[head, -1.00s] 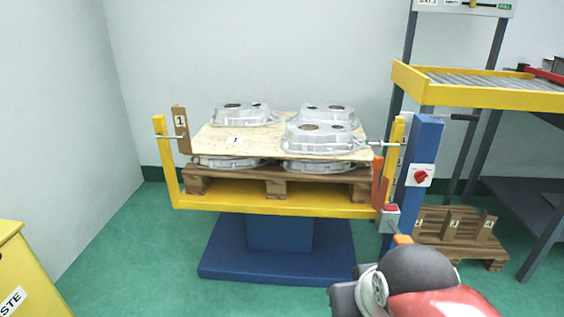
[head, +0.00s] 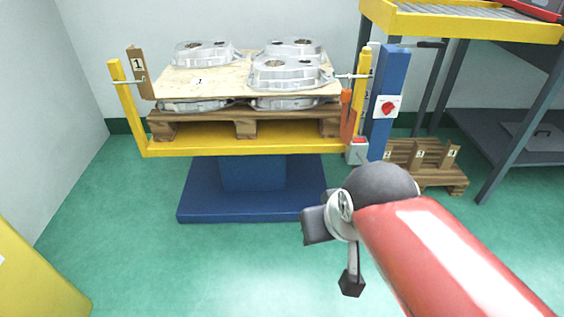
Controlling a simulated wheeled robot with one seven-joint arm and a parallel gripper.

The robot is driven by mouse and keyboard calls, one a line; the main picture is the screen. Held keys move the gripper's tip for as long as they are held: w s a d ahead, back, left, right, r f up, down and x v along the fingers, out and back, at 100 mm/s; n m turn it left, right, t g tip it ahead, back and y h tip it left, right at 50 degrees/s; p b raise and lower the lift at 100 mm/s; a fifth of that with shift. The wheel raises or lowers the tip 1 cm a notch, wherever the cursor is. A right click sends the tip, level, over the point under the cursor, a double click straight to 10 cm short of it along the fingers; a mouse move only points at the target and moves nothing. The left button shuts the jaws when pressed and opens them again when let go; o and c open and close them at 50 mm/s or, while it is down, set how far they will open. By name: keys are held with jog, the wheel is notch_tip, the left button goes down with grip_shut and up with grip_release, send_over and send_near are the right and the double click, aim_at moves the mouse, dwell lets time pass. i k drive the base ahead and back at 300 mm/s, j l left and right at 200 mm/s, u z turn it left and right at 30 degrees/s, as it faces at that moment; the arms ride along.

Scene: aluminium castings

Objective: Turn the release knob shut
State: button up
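A red rotary knob (head: 388,107) sits on a white plate on the blue post (head: 393,70) at the right of the lifting table. Lower down, a small grey box (head: 357,150) with a red top is fixed by the table's front right corner. My gripper (head: 334,252) is in the lower middle, below and left of the knob and well apart from it in the picture. Dark and grey end parts show, with one dark tip hanging down. Its fingers are not clear enough to tell open from shut. I see nothing held.
The yellow-framed table (head: 240,146) carries a wooden pallet (head: 245,118), a board (head: 180,82) and several castings. An orange handle (head: 347,115) hangs at its right end. A roller rack (head: 470,22) stands at right. Green floor in front is clear.

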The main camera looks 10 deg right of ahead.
aim_at(389, 107)
jog(key=i+j+z, duration=0.2)
jog(key=z, duration=0.15)
jog(key=i+j+z, duration=0.45)
jog(key=j+z, duration=0.25)
jog(key=l, duration=0.1)
